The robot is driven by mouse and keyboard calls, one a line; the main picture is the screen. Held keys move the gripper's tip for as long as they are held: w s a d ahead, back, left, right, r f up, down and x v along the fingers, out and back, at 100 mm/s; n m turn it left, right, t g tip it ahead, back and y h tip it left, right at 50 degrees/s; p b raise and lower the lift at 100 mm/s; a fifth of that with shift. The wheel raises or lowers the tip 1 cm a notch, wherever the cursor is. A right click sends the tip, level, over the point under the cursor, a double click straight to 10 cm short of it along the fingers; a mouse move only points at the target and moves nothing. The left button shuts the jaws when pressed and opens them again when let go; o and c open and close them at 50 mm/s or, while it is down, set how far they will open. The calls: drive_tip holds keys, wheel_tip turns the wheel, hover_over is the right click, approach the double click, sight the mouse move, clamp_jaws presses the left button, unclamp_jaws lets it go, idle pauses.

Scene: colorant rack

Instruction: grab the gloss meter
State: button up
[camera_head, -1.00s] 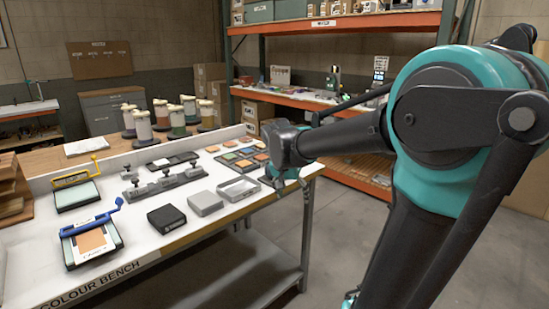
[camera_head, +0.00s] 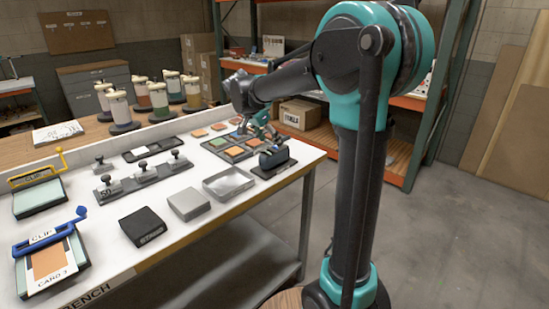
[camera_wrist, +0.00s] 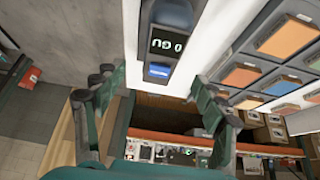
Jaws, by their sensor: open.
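The gloss meter (camera_head: 272,160) is a dark, rounded device near the right end of the white bench. In the wrist view the gloss meter (camera_wrist: 168,38) shows its display with "0 GU" and a blue strip below, at the top middle. My gripper (camera_head: 262,132) is just behind and above it in the head view. In the wrist view the gripper's fingers (camera_wrist: 155,95) are spread wide with nothing between them, and the meter lies beyond the gap, apart from them.
A tray of coloured tiles (camera_head: 235,150) lies just left of the meter. An open grey box (camera_head: 229,182), a grey block (camera_head: 188,204) and a black box (camera_head: 143,227) stand along the front. The bench edge is close to the meter; open floor lies right.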

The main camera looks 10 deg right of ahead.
sight(276, 149)
drive_tip(key=x, duration=0.9)
drive_tip(key=shift+f, duration=0.1)
drive_tip(key=shift+c, duration=0.4)
clamp_jaws()
